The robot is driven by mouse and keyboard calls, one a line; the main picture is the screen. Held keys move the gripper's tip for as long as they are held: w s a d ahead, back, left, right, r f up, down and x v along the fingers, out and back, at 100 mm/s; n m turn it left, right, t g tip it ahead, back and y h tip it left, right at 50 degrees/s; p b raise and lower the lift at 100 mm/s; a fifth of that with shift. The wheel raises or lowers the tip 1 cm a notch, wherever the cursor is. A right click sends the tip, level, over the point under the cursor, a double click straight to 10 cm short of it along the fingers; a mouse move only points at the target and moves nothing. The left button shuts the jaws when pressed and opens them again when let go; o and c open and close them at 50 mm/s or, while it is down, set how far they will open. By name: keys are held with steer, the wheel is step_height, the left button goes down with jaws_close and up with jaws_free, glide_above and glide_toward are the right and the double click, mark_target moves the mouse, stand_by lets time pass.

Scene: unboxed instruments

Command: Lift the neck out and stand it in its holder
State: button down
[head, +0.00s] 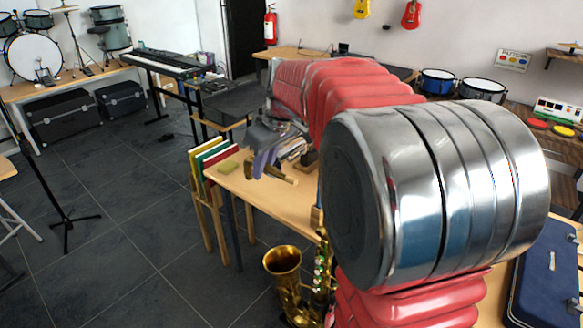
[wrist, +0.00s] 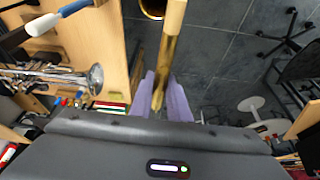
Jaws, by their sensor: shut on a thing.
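My gripper (wrist: 166,97) has purple fingers, shut on the brass neck (wrist: 165,65) in the wrist view. The neck's pale, cork-like end (wrist: 176,16) points to the top of that view. In the head view my gripper (head: 262,164) is beyond the large silver arm joint, near the table's left edge, and the neck (head: 279,174) shows as a small golden piece beside the fingers. I cannot make out the neck's holder for certain in either view; my arm hides part of the table.
A brass saxophone (head: 284,275) stands in front. A blue case (head: 546,285) is at right.

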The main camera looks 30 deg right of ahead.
steer(key=w+a+f, duration=0.4)
steer(key=w+a, duration=0.5)
steer(key=a, duration=0.4)
steer(key=shift+a, duration=0.1)
